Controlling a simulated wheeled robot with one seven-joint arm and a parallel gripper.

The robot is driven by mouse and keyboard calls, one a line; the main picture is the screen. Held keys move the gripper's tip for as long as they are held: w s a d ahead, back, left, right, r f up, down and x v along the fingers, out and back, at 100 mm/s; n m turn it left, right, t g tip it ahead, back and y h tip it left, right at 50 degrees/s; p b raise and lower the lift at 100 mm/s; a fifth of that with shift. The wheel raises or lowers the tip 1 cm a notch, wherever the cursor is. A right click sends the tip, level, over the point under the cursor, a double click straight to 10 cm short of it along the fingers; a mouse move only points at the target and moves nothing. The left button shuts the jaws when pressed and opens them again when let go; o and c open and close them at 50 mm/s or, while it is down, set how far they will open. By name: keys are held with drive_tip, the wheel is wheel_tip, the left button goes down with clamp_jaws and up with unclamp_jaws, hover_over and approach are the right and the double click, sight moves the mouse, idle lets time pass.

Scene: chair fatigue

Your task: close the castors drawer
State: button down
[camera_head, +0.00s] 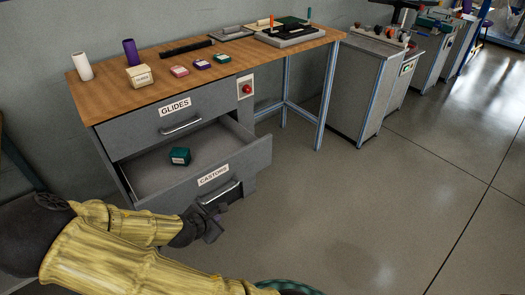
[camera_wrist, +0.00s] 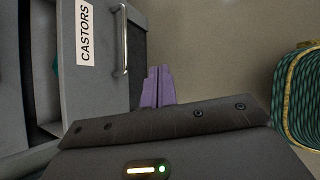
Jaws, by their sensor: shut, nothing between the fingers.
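The castors drawer (camera_head: 252,158) is the lower drawer of the grey cabinet and stands pulled out. Its front carries a CASTORS label (camera_head: 213,175) and a metal handle, and a dark teal box (camera_head: 180,156) lies inside. My gripper (camera_head: 216,228) is in front of the drawer, low and near its handle; whether it touches cannot be told. In the wrist view, the drawer front (camera_wrist: 100,100) and handle (camera_wrist: 123,40) are at left, and my shut, empty purple fingers (camera_wrist: 158,86) are just right of the front.
The GLIDES drawer (camera_head: 165,122) above is shut. The wooden worktop (camera_head: 150,98) holds small boxes, cylinders and a tray. A red button (camera_head: 246,89) is beside the drawers. A coiled green hose or rope (camera_wrist: 303,95) is at right in the wrist view. The floor at right is open.

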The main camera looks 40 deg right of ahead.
drive_tip(key=s+a+f+m+g+y+b, duration=0.25)
drive_tip(key=s+a+m+y, duration=0.2)
drive_tip(key=m, duration=0.45)
drive_tip(key=s+r+m+y+b, duration=0.2)
drive_tip(key=s+r+m+b, duration=0.3)
drive_tip(key=r+m, duration=0.4)
drive_tip(key=shift+s+a+m, duration=0.3)
drive_tip(key=shift+s+m, duration=0.15)
drive_tip(key=shift+m, duration=0.05)
drive_tip(key=shift+y, duration=0.25)
